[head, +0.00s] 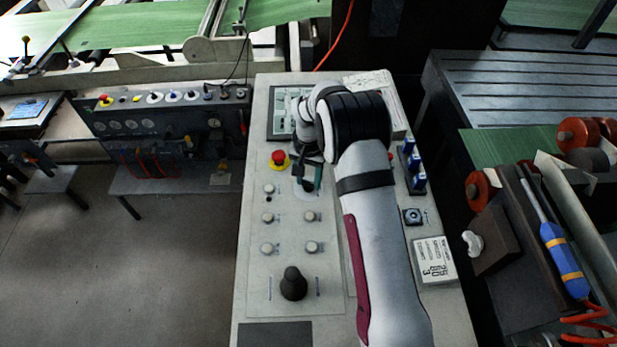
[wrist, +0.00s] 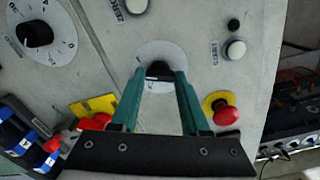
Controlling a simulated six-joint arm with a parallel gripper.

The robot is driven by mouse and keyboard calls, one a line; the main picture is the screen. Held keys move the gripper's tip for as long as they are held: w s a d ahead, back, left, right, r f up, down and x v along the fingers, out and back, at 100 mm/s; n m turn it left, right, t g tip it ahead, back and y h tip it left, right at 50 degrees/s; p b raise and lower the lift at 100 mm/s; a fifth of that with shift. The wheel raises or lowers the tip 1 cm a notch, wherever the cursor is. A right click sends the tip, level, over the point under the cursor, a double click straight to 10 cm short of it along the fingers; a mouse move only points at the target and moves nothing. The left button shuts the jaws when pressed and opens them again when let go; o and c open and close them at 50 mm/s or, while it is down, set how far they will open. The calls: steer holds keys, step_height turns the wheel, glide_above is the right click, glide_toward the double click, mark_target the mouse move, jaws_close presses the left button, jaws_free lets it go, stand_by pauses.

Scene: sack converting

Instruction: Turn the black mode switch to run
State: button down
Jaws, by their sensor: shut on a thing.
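The black mode switch (wrist: 159,68) sits on a round pale dial plate (wrist: 150,50) in the wrist view. My gripper (wrist: 160,76) has its two green fingers closed on the switch's knob, one on each side. In the head view my gripper (head: 311,180) points down onto the panel. There the switch (head: 308,187) is mostly hidden by the fingers. The dial's lettering is too small to read, so I cannot tell which position the knob points to.
A red emergency stop (head: 279,159) on a yellow base stands close left of my gripper. Several pale buttons (head: 268,217) and a black joystick-like knob (head: 293,284) lie nearer on the panel. Blue switches (head: 410,165) and a smaller black dial knob (head: 412,216) are right of my arm.

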mark_target(308, 182)
steer(key=shift+m, duration=2.2)
steer(key=shift+c, duration=1.9)
jaws_free()
step_height(308, 182, up, 16)
steer(key=shift+f, duration=0.1)
